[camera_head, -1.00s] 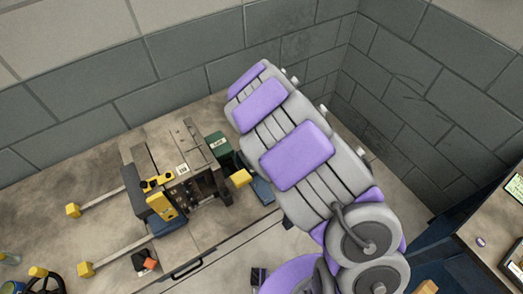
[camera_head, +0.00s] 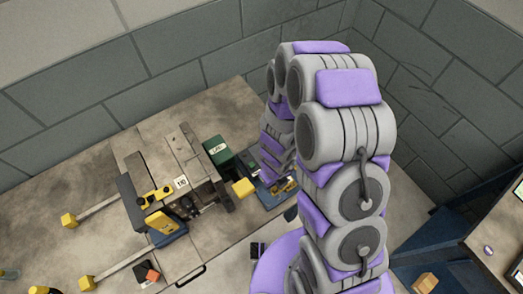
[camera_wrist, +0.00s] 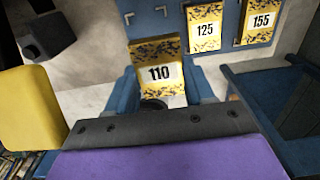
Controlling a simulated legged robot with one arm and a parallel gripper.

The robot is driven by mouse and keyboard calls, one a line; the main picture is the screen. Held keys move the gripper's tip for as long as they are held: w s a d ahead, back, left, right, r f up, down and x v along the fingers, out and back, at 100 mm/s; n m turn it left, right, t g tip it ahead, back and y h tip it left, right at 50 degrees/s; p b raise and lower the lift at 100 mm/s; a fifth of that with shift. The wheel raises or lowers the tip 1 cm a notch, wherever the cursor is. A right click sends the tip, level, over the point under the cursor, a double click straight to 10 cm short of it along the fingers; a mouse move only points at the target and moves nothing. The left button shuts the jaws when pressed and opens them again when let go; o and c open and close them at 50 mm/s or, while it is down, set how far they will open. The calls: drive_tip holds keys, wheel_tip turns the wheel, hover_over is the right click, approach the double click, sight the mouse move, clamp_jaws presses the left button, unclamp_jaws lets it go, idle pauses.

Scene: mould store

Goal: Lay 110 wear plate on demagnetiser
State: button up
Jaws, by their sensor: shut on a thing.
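The 110 wear plate (camera_wrist: 160,74) is a yellow block with dark mottling and a white label reading 110, seen in the wrist view. My gripper (camera_wrist: 162,84) is shut on it, with a blue finger on each side. Beyond it is a blue board (camera_wrist: 165,26) with white corner marks. In the head view, my arm reaches down over the blue board (camera_head: 268,194) and hides most of my gripper. No label I can read names the demagnetiser, so I cannot tell which thing it is.
The 125 plate (camera_wrist: 204,28) and 155 plate (camera_wrist: 260,22) lie on the blue board. A machine with a 110 tag (camera_head: 181,182), yellow-ended bars and a yellow block (camera_head: 243,188) stands left of my arm. A green box (camera_head: 218,152) is behind it. The bench's left back is clear.

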drive_tip(key=shift+s+a, duration=0.2)
drive_tip(key=shift+a, duration=0.1)
drive_tip(key=shift+w+d+f, duration=0.1)
drive_tip(key=shift+w, duration=0.35)
drive_tip(key=w+a, duration=0.1)
drive_tip(key=w, duration=0.3)
drive_tip(key=w+a+f, duration=0.1)
drive_tip(key=w, duration=0.4)
drive_tip(key=w+a, duration=0.1)
drive_tip(key=w, duration=0.3)
drive_tip(key=shift+w+a+f, duration=0.15)
drive_tip(key=shift+a, duration=0.05)
drive_tip(key=shift+w+a+b, duration=0.25)
drive_tip(key=shift+w+b, duration=0.1)
drive_tip(key=shift+w, duration=0.3)
drive_tip(key=shift+f+b, duration=0.4)
drive_tip(key=shift+f, duration=1.45)
drive_tip(key=shift+s, duration=0.1)
drive_tip(key=shift+f, duration=0.2)
drive_tip(key=o, duration=1.1)
drive_tip(key=shift+o, duration=0.2)
